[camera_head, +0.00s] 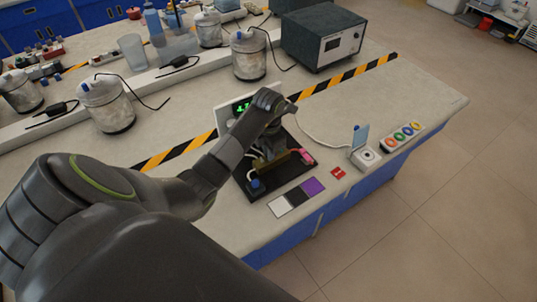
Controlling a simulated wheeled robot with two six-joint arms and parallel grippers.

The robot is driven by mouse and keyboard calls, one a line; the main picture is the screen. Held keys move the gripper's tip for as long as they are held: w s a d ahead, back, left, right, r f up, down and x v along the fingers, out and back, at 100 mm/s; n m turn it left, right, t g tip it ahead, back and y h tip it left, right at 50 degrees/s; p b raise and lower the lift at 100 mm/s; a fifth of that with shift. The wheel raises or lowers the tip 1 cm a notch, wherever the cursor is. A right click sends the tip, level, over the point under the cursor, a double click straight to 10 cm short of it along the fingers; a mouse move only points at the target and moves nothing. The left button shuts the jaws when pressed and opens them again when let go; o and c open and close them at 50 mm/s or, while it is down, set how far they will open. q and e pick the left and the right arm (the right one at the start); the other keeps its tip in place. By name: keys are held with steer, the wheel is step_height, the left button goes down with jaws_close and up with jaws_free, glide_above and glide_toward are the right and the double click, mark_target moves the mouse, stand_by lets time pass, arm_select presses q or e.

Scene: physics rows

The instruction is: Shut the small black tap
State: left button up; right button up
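My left gripper (267,150) points down over a black board (264,193) near the front edge of the bench. A brass-coloured part (290,160) sits on the board right beside the fingers. A blue part (256,183) stands at the board's left and a pink-red part (303,157) at its right. I cannot make out the small black tap; the gripper and wrist cover much of the board. The fingers are too small and dark to tell whether they are open or shut. My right gripper is not in view.
Colour swatches (297,197), a small red block (338,173), a white device (366,156) and a strip of coloured buttons (402,137) lie to the right. Metal canisters (249,58) stand behind.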

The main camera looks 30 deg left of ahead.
arm_select(q)
jaws_close()
steer(key=shift+f+m+b, duration=0.15)
steer(key=shift+m+b, duration=0.6)
steer(key=shift+m, duration=0.25)
steer(key=m+b, duration=0.2)
steer(key=m, duration=0.2)
steer(key=shift+r+m, duration=0.2)
steer(key=shift+m, duration=0.2)
steer(key=shift+b, duration=0.3)
